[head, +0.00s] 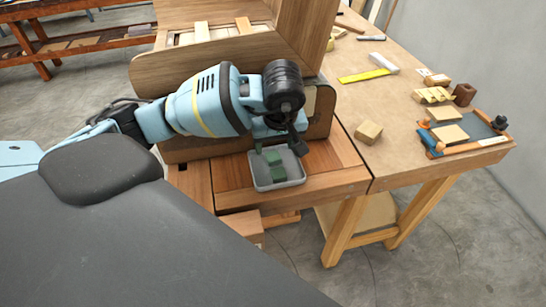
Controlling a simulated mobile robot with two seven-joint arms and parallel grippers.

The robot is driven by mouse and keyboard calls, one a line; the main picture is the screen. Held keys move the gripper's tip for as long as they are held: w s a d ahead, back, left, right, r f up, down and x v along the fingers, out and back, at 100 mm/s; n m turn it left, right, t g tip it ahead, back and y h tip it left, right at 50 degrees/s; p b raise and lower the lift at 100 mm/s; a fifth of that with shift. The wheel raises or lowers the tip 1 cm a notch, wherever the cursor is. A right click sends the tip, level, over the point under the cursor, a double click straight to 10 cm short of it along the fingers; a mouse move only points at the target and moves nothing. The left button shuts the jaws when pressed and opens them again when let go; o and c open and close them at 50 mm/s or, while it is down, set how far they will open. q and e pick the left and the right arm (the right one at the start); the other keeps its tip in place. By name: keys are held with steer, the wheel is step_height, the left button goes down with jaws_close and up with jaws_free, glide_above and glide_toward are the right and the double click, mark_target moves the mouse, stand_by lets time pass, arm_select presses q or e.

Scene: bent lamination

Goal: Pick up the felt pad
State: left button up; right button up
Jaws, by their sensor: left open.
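Two small dark green pieces, which look like felt pads, are at a grey tray (262,186) on the front of the wooden bench. The upper green piece (272,158) shows just below my left gripper, and the lower green piece (278,174) lies in the tray. My left gripper (278,147) is open and points down over the back of the tray. Its dark fingers are near the upper piece; I cannot tell whether they touch it. My right gripper is not in view.
Curved wooden panels (200,76) stand right behind my left arm. A wooden block (368,132) sits right of the tray.

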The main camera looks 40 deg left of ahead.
mark_target(273, 156)
arm_select(q)
steer(key=shift+x, duration=2.35)
steer(key=c, duration=1.1)
